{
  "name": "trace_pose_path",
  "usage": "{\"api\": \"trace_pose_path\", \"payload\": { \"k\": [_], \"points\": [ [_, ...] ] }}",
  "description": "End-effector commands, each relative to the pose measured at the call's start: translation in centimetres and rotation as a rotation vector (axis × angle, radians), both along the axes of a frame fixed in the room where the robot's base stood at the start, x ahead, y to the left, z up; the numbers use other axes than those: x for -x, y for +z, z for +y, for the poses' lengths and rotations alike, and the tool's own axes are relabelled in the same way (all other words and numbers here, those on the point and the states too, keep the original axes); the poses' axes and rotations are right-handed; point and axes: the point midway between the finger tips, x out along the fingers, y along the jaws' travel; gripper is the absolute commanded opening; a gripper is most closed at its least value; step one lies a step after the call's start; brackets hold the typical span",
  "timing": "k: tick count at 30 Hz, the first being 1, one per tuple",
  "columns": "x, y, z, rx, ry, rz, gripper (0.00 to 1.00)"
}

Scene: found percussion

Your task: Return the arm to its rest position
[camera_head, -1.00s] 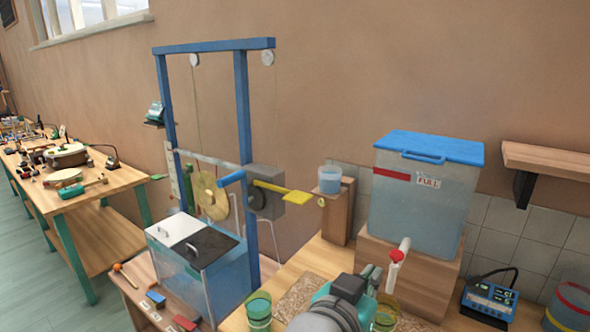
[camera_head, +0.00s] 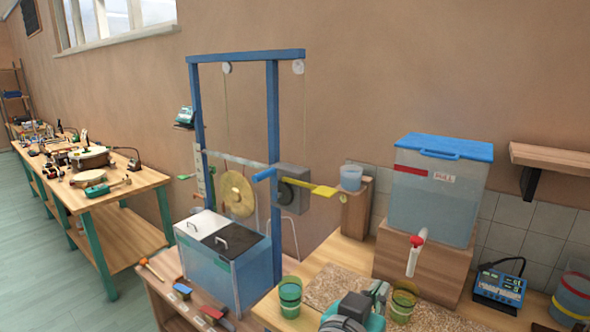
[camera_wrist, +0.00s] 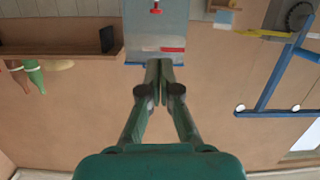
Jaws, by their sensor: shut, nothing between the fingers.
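My gripper (camera_wrist: 159,76) shows in the wrist view, where the picture is upside down. Its two green fingers meet along their tips, and nothing is between them. Beyond the fingertips is the clear water tank (camera_wrist: 165,30) with a red band. In the head view part of my green and grey arm shows at the bottom edge, right of centre; the fingertips do not show clearly there. The water tank (camera_head: 432,195) with its blue lid stands on a wooden block (camera_head: 425,268) behind the arm.
A blue frame (camera_head: 273,130) with a brass gong (camera_head: 237,194) stands left of centre. Green cups (camera_head: 290,297) and (camera_head: 403,300) stand near my arm. A wooden shelf (camera_head: 562,158) juts from the wall at right. A workbench (camera_head: 125,212) stands at far left.

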Motion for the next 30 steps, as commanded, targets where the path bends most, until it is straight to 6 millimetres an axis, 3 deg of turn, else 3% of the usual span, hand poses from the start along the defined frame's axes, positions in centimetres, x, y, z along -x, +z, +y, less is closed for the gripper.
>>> {"api": "trace_pose_path", "payload": {
  "k": [8, 14, 23, 30],
  "points": [
    [-0.5, -2.8, -0.6, 0.079, 0.057, 0.021, 0.00],
    [-0.6, -6.2, -1.1, 0.156, 0.127, 0.046, 0.00],
    [1.2, -14.5, -2.1, 0.275, 0.309, 0.103, 0.00],
    [4.7, -20.9, -2.7, 0.305, 0.453, 0.140, 0.00]
  ]
}}
